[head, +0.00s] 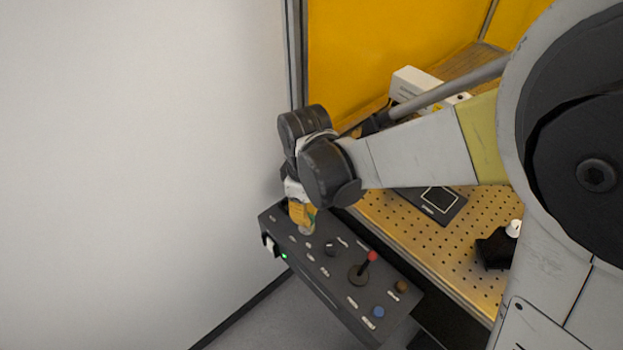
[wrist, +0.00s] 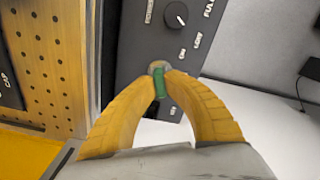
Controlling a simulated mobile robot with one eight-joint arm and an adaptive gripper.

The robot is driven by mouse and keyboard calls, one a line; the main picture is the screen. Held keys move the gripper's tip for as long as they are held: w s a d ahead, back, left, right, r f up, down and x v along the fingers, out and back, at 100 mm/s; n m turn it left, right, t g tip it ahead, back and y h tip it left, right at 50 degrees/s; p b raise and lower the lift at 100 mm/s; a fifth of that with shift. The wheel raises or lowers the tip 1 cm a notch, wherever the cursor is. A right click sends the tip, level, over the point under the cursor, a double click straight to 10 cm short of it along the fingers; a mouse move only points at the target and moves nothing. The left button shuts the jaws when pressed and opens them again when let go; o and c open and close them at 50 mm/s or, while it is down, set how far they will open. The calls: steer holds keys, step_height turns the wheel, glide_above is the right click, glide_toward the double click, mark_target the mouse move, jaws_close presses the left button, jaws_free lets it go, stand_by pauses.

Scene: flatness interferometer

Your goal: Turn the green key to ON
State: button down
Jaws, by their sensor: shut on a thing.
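The green key (wrist: 160,84) shows in the wrist view between the tips of my gripper (wrist: 162,75). It sits in a round grey lock at the edge of the dark control panel (wrist: 140,45). The yellow fingers are shut on the key. Which mark the key points to cannot be read. In the head view my gripper (head: 303,226) reaches down onto the left end of the panel, and the key is hidden there.
The panel also bears a black knob (head: 331,248), a red-topped joystick (head: 372,257), a brown button (head: 401,287) and a blue button (head: 379,312). A perforated brass-coloured plate (head: 395,235) lies beside it. A white wall (head: 130,150) stands at the left.

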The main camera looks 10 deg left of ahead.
steer(key=shift+n, duration=2.4)
steer(key=c, duration=1.9)
jaws_free()
steer(key=shift+f+n+b, duration=0.1)
steer(key=shift+n+b, duration=0.2)
steer(key=shift+n, duration=0.2)
steer(key=o, duration=0.5)
